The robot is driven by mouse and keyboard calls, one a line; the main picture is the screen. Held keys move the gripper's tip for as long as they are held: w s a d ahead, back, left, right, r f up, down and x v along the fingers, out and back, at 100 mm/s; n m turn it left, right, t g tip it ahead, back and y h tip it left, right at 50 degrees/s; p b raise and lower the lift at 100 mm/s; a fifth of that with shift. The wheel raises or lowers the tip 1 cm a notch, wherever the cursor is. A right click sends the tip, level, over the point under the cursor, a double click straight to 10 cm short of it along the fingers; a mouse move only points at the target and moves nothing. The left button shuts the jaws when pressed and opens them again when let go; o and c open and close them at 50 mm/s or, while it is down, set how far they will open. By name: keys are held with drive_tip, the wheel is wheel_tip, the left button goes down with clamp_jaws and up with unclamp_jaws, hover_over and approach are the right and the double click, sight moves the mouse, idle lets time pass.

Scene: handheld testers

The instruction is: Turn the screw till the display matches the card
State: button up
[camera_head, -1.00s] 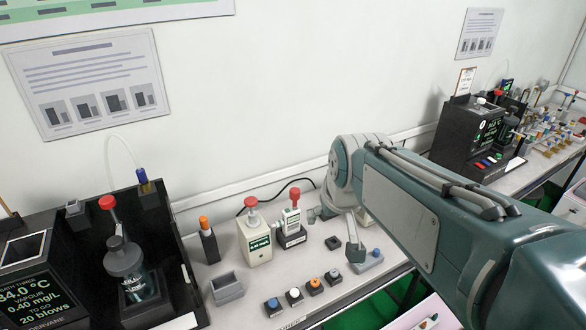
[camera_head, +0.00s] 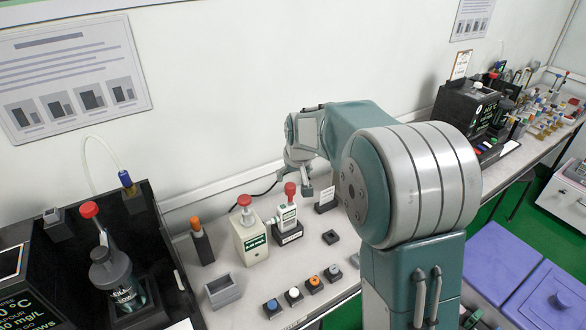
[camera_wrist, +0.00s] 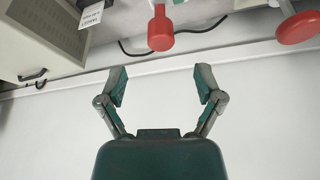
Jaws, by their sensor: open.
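A small white tester with a red knob (camera_head: 287,215) stands in a dark base. A cream tester with a red cap and green display (camera_head: 252,243) stands left of it. A white card (camera_head: 327,194) stands in a dark holder to the right. The display and card text are too small to read, and I cannot make out the screw. My gripper (camera_head: 306,182) is above and behind the small tester, near the wall. In the wrist view my gripper (camera_wrist: 160,85) is open and empty, with a red knob (camera_wrist: 161,30) beyond its fingers, apart from them.
An orange-topped tool (camera_head: 201,241) stands at left, near an open grey box (camera_head: 222,291). Several coloured buttons line the bench front. A dark station with a bottle (camera_head: 118,280) is at far left. A beige box (camera_wrist: 45,40) shows in the wrist view. The wall is close.

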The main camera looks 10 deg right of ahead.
sight(291, 186)
drive_tip(key=x, duration=0.7)
drive_tip(key=shift+w+a+f, duration=0.1)
drive_tip(key=shift+f, duration=0.05)
clamp_jaws()
drive_tip(key=c, duration=0.8)
unclamp_jaws()
clamp_jaws()
